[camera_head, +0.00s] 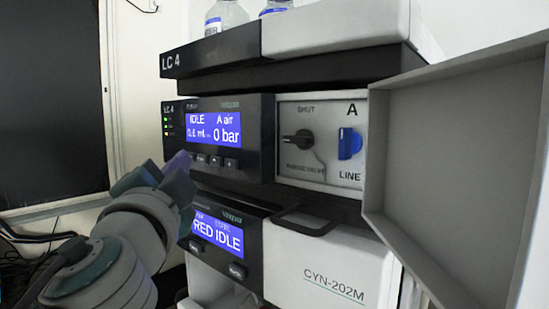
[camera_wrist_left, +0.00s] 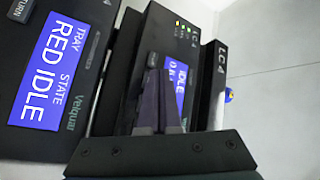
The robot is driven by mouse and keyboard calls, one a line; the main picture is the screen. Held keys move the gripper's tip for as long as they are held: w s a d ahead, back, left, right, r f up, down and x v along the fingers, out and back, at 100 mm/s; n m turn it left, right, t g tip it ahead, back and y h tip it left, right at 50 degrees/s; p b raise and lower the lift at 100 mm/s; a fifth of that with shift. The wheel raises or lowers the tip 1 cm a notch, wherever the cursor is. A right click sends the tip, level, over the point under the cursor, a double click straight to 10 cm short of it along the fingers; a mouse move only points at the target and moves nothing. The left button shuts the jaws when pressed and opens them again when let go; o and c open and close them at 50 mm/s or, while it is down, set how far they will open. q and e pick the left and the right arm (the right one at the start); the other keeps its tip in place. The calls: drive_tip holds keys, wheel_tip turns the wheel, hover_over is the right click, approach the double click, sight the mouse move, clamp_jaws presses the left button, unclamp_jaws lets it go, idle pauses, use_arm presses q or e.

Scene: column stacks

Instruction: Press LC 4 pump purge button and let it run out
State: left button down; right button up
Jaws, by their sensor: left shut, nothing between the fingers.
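The LC 4 pump module (camera_head: 265,150) is in the middle of the head view. Its blue display (camera_head: 213,130) reads IDLE, A air and 0 bar. A row of small dark buttons (camera_head: 216,160) lies below the display; its left end is hidden by my gripper. My left gripper (camera_head: 180,163) is shut and empty, its fingertips close to the left end of that row. I cannot tell whether they touch. In the left wrist view, the shut fingers (camera_wrist_left: 160,100) cover part of the pump front and its display (camera_wrist_left: 177,82). My right gripper is not in view.
Right of the display, a grey panel has a black purge valve knob (camera_head: 297,140) and a blue knob (camera_head: 349,145). A grey door (camera_head: 455,170) stands open at the right. Below is the CYN-202M module (camera_head: 325,270), its display (camera_head: 217,235) reading RED IDLE. Bottles (camera_head: 227,15) stand on top.

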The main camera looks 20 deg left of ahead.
use_arm(q)
drive_tip(key=shift+w, duration=0.1)
idle(0.7)
drive_tip(key=shift+w+d+b, duration=0.15)
drive_tip(key=shift+w+b, duration=0.15)
drive_tip(key=shift+b, duration=0.05)
drive_tip(key=shift+w+d, duration=0.15)
drive_tip(key=shift+w, duration=0.2)
idle(0.6)
drive_tip(key=shift+s, duration=0.15)
drive_tip(key=shift+s+a, duration=0.3)
drive_tip(key=shift+s, duration=0.3)
drive_tip(key=shift+s+a, duration=0.3)
drive_tip(key=shift+s, duration=0.5)
drive_tip(key=shift+s+a, duration=0.35)
drive_tip(key=shift+s, duration=0.4)
drive_tip(key=shift+s+a, duration=0.3)
drive_tip(key=shift+s, duration=0.5)
